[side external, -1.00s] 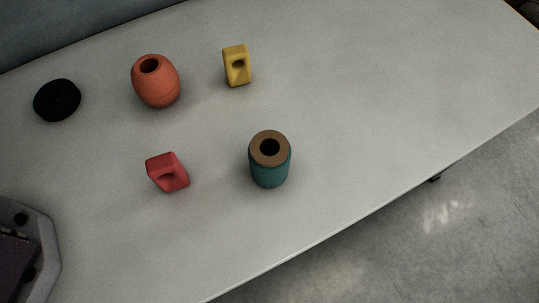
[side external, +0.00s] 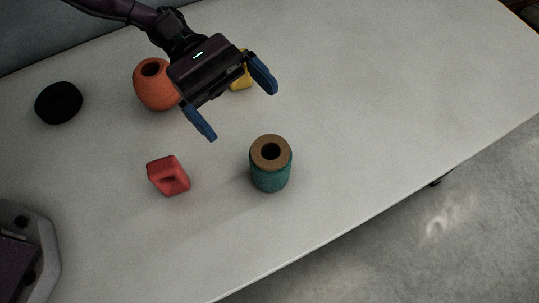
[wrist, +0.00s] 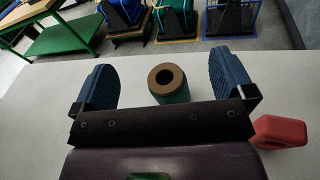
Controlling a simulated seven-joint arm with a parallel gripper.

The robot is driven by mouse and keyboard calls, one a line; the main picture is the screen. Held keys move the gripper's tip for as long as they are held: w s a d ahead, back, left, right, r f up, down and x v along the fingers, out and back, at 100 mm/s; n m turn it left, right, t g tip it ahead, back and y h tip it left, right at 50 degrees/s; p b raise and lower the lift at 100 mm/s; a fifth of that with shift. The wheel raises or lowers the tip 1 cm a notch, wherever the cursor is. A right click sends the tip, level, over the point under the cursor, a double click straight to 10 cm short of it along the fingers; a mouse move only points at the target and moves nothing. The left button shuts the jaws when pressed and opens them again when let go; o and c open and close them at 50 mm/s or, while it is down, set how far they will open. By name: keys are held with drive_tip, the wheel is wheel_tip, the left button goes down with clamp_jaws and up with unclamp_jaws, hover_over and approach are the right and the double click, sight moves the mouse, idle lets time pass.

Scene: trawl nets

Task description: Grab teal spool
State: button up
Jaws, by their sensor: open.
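The teal spool (side external: 270,176) stands upright on the table, with a brown top and a dark center hole. In the wrist view the spool (wrist: 168,84) shows between my two blue fingers, farther out, its lower part hidden by my gripper's body. My gripper (side external: 238,109) is open and empty, above the table and behind the spool in the side view, not touching it. Its blue fingers are spread wide.
A red block (side external: 168,175) with a hole lies left of the spool. An orange barrel-shaped float (side external: 152,88) and a yellow block (side external: 242,80) are partly hidden behind my gripper. A black ring (side external: 58,102) lies far left. The table (side external: 400,110) is clear on the right.

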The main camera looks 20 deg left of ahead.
drive_tip(key=d+f+n+h, duration=0.1)
drive_tip(key=f+n+h, duration=0.1)
approach(286, 169)
drive_tip(key=shift+r+x, duration=0.2)
drive_tip(key=shift+x, duration=0.8)
drive_tip(key=x, duration=0.5)
drive_tip(key=shift+f, duration=0.2)
drive_tip(key=shift+c, duration=0.2)
drive_tip(key=c, duration=1.1)
